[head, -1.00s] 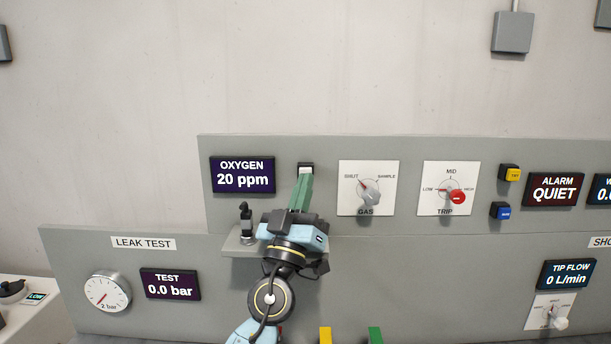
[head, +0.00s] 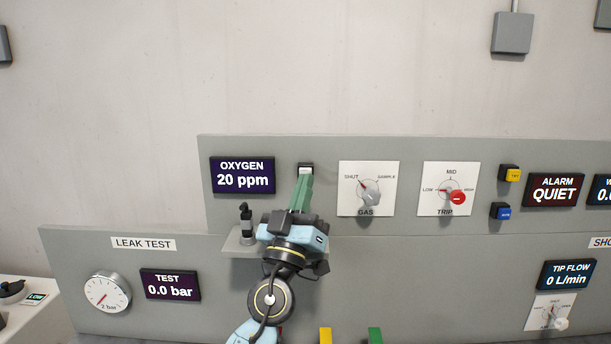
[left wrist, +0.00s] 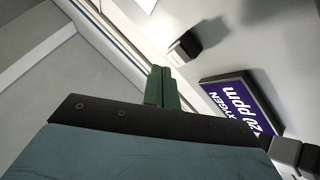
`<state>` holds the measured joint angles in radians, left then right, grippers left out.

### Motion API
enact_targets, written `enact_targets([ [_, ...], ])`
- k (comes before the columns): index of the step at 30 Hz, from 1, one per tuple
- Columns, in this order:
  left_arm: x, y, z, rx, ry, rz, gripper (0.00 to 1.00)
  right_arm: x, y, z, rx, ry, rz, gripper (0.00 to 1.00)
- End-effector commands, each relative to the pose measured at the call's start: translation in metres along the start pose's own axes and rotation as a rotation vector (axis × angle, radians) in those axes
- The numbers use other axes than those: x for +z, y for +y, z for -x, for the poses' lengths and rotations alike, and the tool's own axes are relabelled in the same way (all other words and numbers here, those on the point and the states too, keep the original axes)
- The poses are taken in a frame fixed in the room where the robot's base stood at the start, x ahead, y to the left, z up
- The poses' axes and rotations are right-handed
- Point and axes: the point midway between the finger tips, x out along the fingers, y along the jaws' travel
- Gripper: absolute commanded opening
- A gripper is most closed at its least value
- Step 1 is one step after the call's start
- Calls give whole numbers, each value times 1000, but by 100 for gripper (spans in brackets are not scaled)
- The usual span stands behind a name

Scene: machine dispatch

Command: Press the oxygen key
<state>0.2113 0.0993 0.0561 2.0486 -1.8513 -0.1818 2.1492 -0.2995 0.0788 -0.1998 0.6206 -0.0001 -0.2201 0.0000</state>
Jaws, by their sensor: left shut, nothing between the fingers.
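The oxygen display (head: 243,175) reads 20 ppm on the grey upper panel. To its right is the oxygen key (head: 306,169), a small pale cap in a black housing. My left gripper (head: 305,182) is shut and empty, its green fingers pointing up at the key and covering its lower part in the head view. In the left wrist view, the shut fingers (left wrist: 161,85) end close to the key (left wrist: 185,46), and the display (left wrist: 240,103) lies to the right. I cannot tell whether the fingertips touch the key. My right gripper is not in view.
The gas dial (head: 369,190), trip dial (head: 450,190), and yellow (head: 510,174) and blue (head: 501,211) keys are to the right.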

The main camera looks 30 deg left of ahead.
Motion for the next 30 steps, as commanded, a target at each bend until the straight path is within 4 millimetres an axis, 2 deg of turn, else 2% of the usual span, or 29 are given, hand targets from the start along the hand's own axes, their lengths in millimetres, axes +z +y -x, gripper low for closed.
enact_targets([
  [17,0,0,0,0,0,0,0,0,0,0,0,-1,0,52],
  [30,4,-5,-7,-2,2,-3,0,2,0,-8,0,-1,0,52],
])
